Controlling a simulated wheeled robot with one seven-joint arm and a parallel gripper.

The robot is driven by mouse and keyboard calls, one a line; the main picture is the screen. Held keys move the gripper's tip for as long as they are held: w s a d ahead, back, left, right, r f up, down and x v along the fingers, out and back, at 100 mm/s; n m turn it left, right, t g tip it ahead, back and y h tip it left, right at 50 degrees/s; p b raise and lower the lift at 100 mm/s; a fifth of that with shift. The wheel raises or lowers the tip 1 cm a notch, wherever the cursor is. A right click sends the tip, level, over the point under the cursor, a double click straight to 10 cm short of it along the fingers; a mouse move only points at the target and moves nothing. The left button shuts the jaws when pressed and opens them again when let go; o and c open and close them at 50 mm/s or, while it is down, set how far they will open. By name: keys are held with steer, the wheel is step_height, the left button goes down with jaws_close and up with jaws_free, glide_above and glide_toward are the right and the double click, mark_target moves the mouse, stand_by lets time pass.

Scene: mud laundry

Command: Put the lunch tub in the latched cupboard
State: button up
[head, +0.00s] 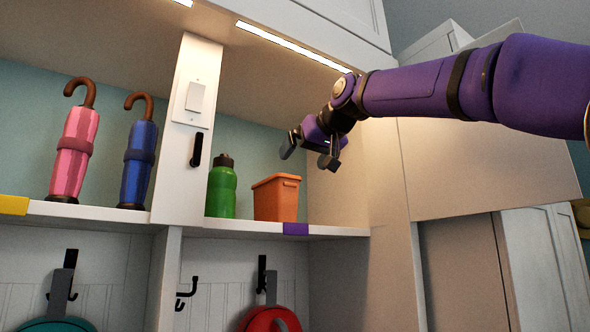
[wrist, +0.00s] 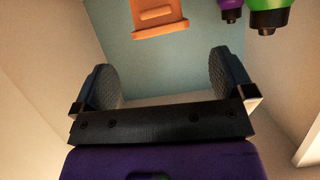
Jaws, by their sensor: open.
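An orange tub (head: 276,200), probably the lunch tub, stands upright on the right bay's shelf. It also shows upside down at the top of the wrist view (wrist: 160,16). My gripper (head: 308,155) is open and empty, above and slightly right of the tub, apart from it. In the wrist view both fingers (wrist: 163,82) are spread with nothing between them. No latch shows clearly, so I cannot tell which cupboard is the latched one. At the lower right are a brown panel (head: 460,270) and a white panelled door (head: 545,265).
A green bottle (head: 221,190) stands just left of the tub; a purple bottle (wrist: 231,6) shows in the wrist view. The shelf edge carries a purple tag (head: 295,229). Closed cabinets (head: 330,25) hang above.

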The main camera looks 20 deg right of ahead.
steer(key=shift+v, duration=1.15)
steer(key=s+d+f+g+h, duration=0.1)
steer(key=s+f+g, duration=0.1)
steer(key=s+f, duration=0.6)
steer(key=s+d+f+m+g+h, duration=0.1)
steer(key=s+f, duration=0.8)
steer(key=f, duration=1.4)
steer(key=s+d+f+g, duration=0.2)
steer(key=s+f+g, duration=0.3)
steer(key=f, duration=1)
steer(key=s, duration=0.3)
steer(key=shift+s+d+m+h, duration=0.2)
steer(key=shift+s+m+h, duration=0.05)
steer(key=shift+m+h, duration=0.15)
steer(key=shift+f, duration=0.15)
